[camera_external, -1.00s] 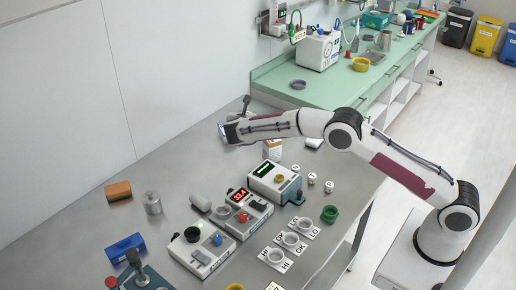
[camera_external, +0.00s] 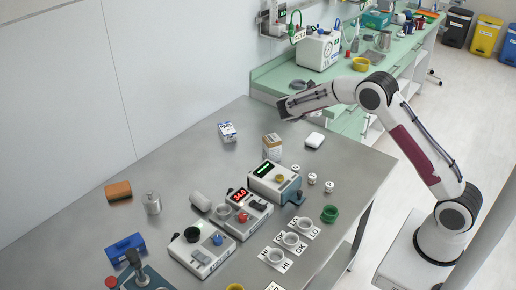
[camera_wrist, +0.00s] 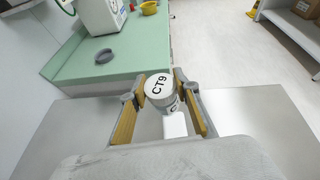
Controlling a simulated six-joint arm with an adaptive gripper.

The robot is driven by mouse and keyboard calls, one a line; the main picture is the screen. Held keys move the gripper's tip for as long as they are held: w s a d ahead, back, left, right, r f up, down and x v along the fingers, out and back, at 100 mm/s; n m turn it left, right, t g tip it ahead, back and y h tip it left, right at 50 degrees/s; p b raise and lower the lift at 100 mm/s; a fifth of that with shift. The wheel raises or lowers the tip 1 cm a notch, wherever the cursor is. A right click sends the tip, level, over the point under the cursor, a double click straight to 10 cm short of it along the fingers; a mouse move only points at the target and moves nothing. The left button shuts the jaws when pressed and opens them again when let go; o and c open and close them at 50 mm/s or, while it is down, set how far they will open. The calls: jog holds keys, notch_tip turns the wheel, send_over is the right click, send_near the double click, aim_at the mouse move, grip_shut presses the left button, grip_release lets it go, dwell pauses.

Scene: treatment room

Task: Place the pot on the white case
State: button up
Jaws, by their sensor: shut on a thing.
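The pot (camera_wrist: 159,86), with a white lid marked CT9, is between the fingers of my gripper (camera_wrist: 162,92) in the wrist view. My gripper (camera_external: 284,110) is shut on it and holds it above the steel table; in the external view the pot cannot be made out. The white case (camera_external: 315,139) lies flat near the table's far right edge, to the lower right of my gripper in the picture. It also shows in the wrist view (camera_wrist: 176,125), partly hidden behind the pot.
A white and orange carton (camera_external: 272,146) and a blue and white box (camera_external: 228,132) stand near the case. Instruments (camera_external: 273,180) and small white pots fill the table's front right. A green counter (camera_external: 340,90) with a grey dish (camera_wrist: 104,56) adjoins the far end.

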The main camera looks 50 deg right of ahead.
jog(key=shift+s+f, duration=0.3)
jog(key=shift+s, duration=0.15)
jog(key=shift+m, duration=0.4)
send_over(315, 137)
jog(key=shift+a+f, duration=0.15)
jog(key=shift+f, duration=2.95)
jog(key=shift+f, duration=1.9)
jog(key=shift+f, duration=0.15)
jog(key=o, duration=1.1)
